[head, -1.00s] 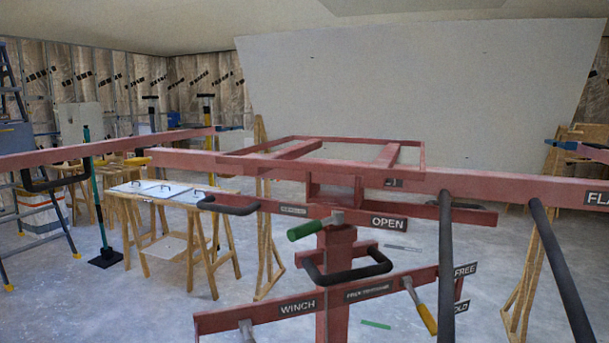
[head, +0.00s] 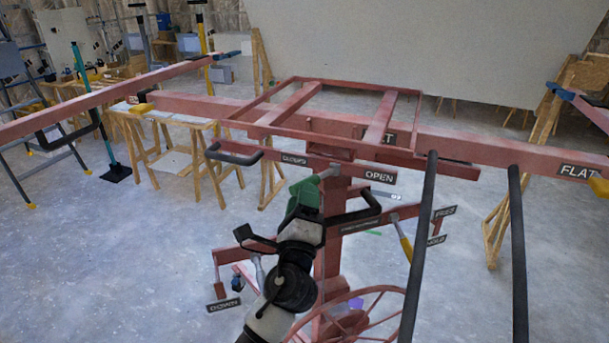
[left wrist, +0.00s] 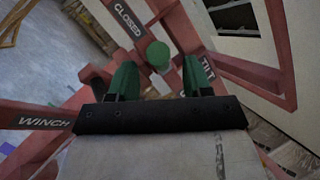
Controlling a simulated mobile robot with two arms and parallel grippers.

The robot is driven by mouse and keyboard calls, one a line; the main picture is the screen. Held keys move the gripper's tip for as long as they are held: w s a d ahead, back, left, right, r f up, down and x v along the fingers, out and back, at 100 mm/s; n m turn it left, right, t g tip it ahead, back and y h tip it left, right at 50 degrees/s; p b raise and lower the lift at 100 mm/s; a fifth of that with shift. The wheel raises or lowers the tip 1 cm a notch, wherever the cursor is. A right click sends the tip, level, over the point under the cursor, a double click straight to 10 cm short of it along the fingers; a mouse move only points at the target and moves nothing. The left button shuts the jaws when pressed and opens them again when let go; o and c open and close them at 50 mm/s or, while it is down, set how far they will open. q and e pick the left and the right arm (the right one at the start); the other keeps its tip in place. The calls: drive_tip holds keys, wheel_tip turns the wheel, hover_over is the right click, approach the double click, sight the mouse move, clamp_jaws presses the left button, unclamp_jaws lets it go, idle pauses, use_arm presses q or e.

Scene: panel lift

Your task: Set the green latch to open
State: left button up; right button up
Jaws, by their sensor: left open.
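The green latch (left wrist: 158,54) is a round green grip on a grey shaft, fixed to the red lift frame. In the head view its grip (head: 305,187) points left from the pivot, toward the side of the CLOSED sign (head: 294,160) and away from the OPEN sign (head: 380,177). My left gripper (left wrist: 157,80) is open, with green fingers either side of the grip's line in the left wrist view. The grip's end faces the wrist camera. In the head view the left gripper (head: 299,203) overlaps the grip, so contact cannot be told. My right gripper is out of view.
A black looped handle (head: 355,212) is close right of the gripper. Another black handle (head: 233,155) is at left. Two dark bars (head: 424,235) slope down at right. The spoked red wheel (head: 350,315) is below. Open floor lies at left.

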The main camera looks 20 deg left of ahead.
sight(315, 179)
use_arm(q)
drive_tip(key=shift+p+x, duration=0.4)
drive_tip(key=shift+x, duration=1.45)
clamp_jaws()
